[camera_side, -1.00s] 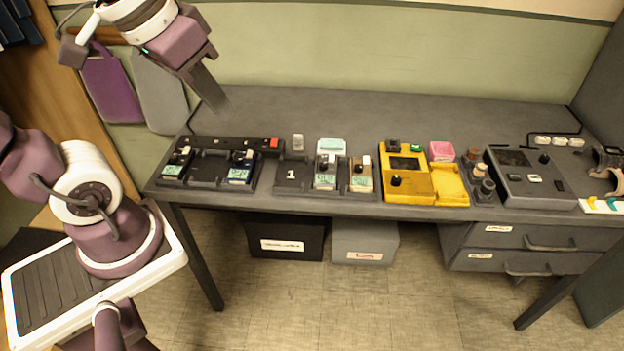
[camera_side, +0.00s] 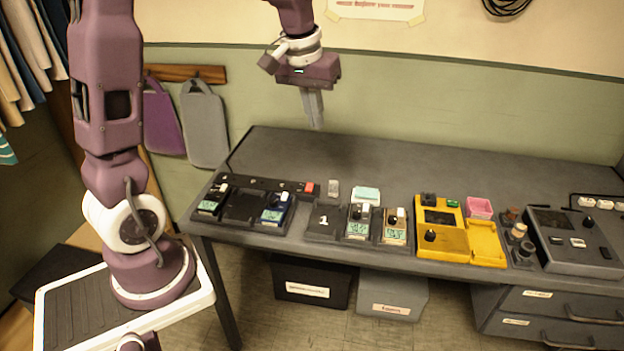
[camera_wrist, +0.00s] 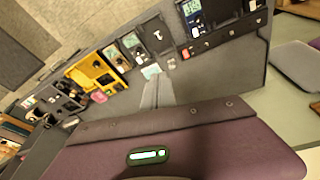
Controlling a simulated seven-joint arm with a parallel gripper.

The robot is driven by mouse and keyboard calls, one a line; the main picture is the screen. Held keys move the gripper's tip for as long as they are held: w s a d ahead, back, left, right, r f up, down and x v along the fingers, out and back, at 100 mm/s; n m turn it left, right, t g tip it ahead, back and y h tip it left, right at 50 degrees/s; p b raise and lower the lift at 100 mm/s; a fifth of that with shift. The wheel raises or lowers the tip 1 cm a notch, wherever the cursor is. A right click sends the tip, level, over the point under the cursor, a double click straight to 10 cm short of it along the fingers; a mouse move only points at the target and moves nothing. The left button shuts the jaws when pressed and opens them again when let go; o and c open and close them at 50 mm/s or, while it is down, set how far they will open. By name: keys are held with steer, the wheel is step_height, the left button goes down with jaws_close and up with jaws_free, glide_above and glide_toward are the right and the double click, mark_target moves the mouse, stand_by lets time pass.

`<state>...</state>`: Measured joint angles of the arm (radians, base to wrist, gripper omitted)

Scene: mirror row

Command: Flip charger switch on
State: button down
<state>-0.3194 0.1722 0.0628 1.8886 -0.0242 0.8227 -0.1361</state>
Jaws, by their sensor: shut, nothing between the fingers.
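A black charger strip (camera_side: 262,185) runs along the back of the left charging bays, with small dark marks on its top. A red switch (camera_side: 310,188) sits at its right end; I cannot tell which way it is set. In the wrist view the red switch (camera_wrist: 186,53) shows above the fingers. My gripper (camera_side: 316,124) is shut and empty, fingers pointing down, in the air above the back part of the desk. It is clear of the strip and the switch. In the wrist view my gripper (camera_wrist: 158,92) shows as closed grey fingers.
Two handheld meters (camera_side: 275,208) (camera_side: 209,203) sit in the left bays, with an empty bay between. A small grey block (camera_side: 333,188) stands just right of the switch. More meters, a yellow case (camera_side: 460,243) and a grey console (camera_side: 575,255) lie farther right. The desk's back (camera_side: 400,165) is clear.

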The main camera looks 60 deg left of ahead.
mark_target(310, 184)
steer(key=w+a+f+n+g, duration=0.1)
steer(key=w+a+f+n, duration=0.2)
steer(key=a+f, duration=0.8)
steer(key=w+f, duration=0.1)
steer(key=w, duration=0.1)
steer(key=shift+w+a+g, duration=0.3)
steer(key=shift+w+a, duration=0.05)
steer(key=shift+a, duration=0.05)
steer(key=f, duration=0.4)
steer(key=w+a+f, duration=0.1)
steer(key=f, duration=0.8)
steer(key=shift+w+a+f, duration=0.15)
steer(key=shift+f, duration=0.25)
steer(key=shift+f, duration=0.2)
